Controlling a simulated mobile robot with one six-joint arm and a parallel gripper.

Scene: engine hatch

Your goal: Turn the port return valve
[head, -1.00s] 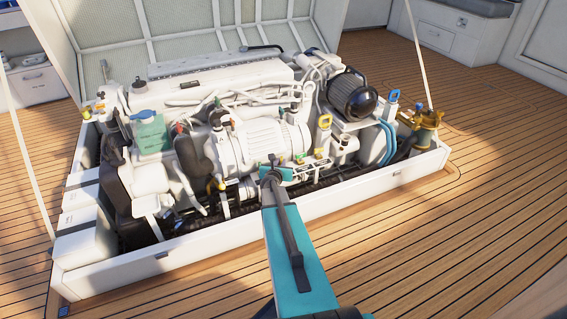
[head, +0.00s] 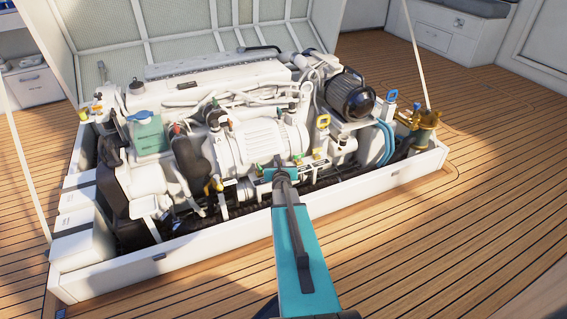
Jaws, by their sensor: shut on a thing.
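My arm reaches from the bottom of the head view to the front of the engine. My gripper (head: 279,166) is at the row of small valves low on the engine's front, shut on a valve handle that the wrist mostly hides. Beside it on the right, a green-topped valve (head: 298,160) and a yellow-handled valve (head: 317,154) show on the same row. I cannot read any label on the valves, and the jaw tips are too small and covered to make out.
The engine (head: 262,135) sits in an open hatch with a raised white rim (head: 350,196). The wooden deck (head: 430,230) in front is clear.

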